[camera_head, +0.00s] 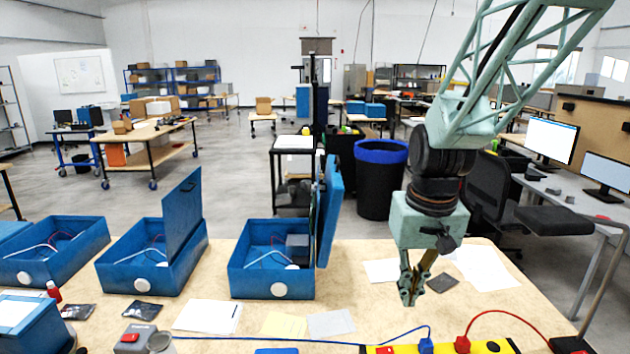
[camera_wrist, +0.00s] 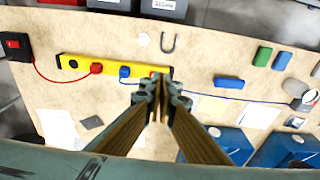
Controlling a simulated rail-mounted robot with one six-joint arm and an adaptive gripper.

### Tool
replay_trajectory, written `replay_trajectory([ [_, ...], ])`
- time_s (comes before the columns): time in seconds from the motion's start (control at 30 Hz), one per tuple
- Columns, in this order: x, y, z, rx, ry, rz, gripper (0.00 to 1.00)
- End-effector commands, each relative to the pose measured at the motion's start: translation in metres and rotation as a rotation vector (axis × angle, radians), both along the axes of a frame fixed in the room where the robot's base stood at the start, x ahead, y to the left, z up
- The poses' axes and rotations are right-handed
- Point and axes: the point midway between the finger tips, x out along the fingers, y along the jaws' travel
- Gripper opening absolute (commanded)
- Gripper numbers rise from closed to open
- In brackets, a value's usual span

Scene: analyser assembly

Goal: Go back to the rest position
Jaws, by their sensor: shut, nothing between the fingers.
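My gripper (camera_head: 414,286) hangs from my green arm over the right part of the wooden table (camera_head: 375,325), pointing down. Its fingers are together and hold nothing. In the wrist view my gripper (camera_wrist: 160,95) also shows shut, with its tips in front of the right end of a yellow power strip (camera_wrist: 107,69). The gripper appears to be above the table and apart from the things on it.
Blue analyser boxes (camera_head: 238,280) stand open along the table's far edge, left of my gripper. Papers (camera_head: 484,268) lie under and beside it. The yellow strip (camera_head: 400,349) with red and blue cables lies at the front. A monitor desk (camera_head: 590,205) stands to the right.

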Motion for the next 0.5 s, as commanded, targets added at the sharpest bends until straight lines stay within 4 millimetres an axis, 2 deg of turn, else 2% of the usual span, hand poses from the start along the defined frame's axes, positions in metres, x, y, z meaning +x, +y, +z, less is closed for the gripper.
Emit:
replay_trajectory([
  [0.5,-0.064,-0.002,0.057,0.000,-0.050,0.000,0.00],
])
